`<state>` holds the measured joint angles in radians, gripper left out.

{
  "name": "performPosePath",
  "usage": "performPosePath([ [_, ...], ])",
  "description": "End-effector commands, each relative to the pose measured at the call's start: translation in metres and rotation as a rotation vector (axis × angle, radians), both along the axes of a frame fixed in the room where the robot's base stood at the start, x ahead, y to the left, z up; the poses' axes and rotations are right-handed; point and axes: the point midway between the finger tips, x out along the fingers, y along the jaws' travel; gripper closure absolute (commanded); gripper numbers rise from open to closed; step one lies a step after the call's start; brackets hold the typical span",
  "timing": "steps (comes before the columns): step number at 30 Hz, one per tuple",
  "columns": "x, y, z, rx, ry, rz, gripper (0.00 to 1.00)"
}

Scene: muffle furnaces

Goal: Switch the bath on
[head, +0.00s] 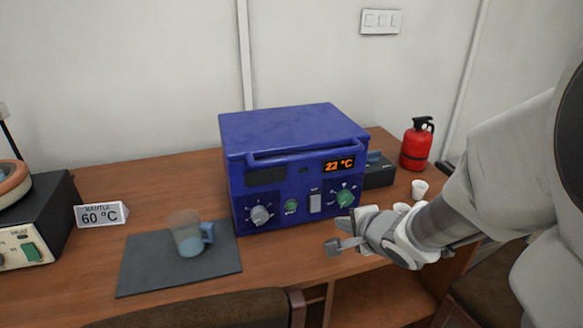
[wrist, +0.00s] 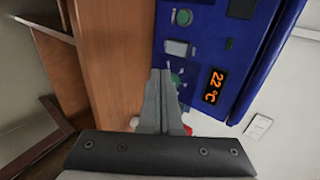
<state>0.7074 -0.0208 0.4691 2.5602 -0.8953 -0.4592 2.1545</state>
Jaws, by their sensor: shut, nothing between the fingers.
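The bath appears to be the blue box-shaped unit (head: 300,140) on the bench. Its orange display (head: 339,165) reads 22 °C. Its front has a grey dial (head: 261,215), a small round green part (head: 291,206), a pale rocker switch (head: 315,203) and a green dial (head: 345,198). I cannot tell the switch's position. In the wrist view the switch (wrist: 177,47) and display (wrist: 215,86) show clear, while my fingers partly cover the green dial (wrist: 178,79). My gripper (head: 336,246) is shut and empty, in front of the unit's lower right; no contact is visible.
A "MANTLE 60 °C" sign (head: 101,215) and a black-topped heater (head: 48,215) are left. White cups (head: 419,189), a dark box (head: 378,172) and a red extinguisher (head: 416,148) are right. Chairs stand in front.

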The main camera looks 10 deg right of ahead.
Motion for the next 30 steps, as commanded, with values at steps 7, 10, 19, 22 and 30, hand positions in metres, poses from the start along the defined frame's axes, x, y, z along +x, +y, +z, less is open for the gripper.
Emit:
performPosePath([
  [7,0.002,0.001,0.001,0.005,0.000,0.004,1.00],
  [10,0.005,0.003,0.001,0.013,-0.003,0.006,1.00],
  [19,0.017,0.006,-0.006,0.015,-0.001,0.007,1.00],
  [22,0.020,0.005,-0.011,0.006,0.002,0.003,1.00],
  [30,0.062,0.014,-0.053,0.001,0.000,0.003,1.00],
])
